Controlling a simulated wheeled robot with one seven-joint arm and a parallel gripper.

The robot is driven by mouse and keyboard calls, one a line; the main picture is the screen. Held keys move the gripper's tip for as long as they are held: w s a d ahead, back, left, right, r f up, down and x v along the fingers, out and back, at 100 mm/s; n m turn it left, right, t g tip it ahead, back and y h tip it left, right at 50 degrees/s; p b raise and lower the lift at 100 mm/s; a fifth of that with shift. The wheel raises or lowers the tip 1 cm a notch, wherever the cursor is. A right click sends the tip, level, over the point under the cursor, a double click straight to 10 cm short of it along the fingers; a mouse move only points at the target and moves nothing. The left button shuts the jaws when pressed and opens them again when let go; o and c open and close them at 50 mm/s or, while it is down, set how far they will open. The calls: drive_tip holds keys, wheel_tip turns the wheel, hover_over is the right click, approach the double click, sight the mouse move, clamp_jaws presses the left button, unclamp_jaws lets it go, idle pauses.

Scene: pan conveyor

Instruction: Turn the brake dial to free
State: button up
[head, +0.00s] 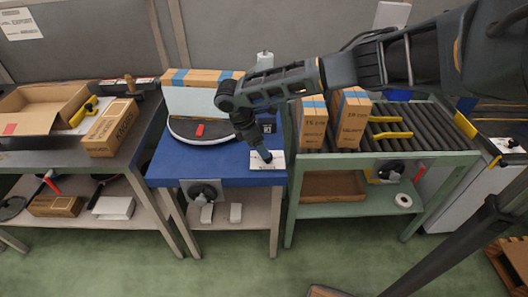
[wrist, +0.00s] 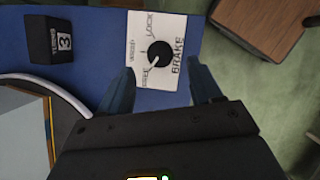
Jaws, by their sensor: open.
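The brake dial (wrist: 159,53) is a round black knob on a white plate (wrist: 140,22) printed BRAKE, with LOCK at its upper end and two smaller labels I cannot read surely. A pale mark on the knob points to the lower left in the wrist view. My gripper (wrist: 158,82) is open, with one blue-grey finger on each side of the plate's near end and the dial just beyond the fingertips. In the head view my gripper (head: 264,156) is over the white plate (head: 278,161) at the blue table's front right corner, hiding most of the dial.
The blue table (head: 215,172) carries a round turntable (head: 190,137) and a black block marked 3 (wrist: 52,38). Boxes (head: 312,122) stand on the roller conveyor (head: 428,120) to the right. Black knobs (head: 205,192) sit on the fronts below. A cardboard box (head: 110,128) is left.

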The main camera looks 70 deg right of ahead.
drive_tip(key=v, duration=0.3)
drive_tip(key=shift+r, duration=0.1)
idle(0.5)
